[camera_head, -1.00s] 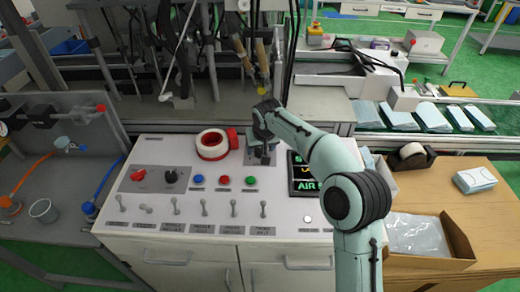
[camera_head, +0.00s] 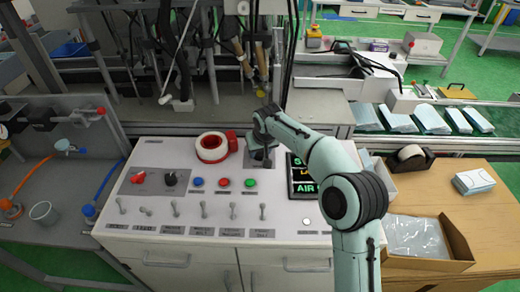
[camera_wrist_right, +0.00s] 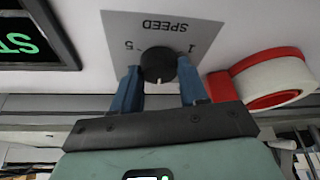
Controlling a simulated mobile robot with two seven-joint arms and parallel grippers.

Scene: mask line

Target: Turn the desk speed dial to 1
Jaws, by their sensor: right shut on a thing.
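The speed dial is a round black knob (camera_wrist_right: 158,63) with a white pointer line, on a grey plate (camera_wrist_right: 168,27) marked SPEED, 5 and 1. In the right wrist view, where the lettering is upside down, the pointer slants toward the lower left, away from the numbers. My right gripper (camera_wrist_right: 159,70) has its two blue fingers on either side of the knob, shut on it. In the head view my right gripper (camera_head: 262,150) is over the panel and hides the dial. My left gripper is not in view.
A red and white tape roll (camera_head: 212,146) lies close beside my right gripper. A lit green display (camera_head: 303,178) stands on its other side. Several toggle switches (camera_head: 175,210), coloured buttons (camera_head: 224,183) and a red knob (camera_head: 138,178) are on the white panel (camera_head: 280,213).

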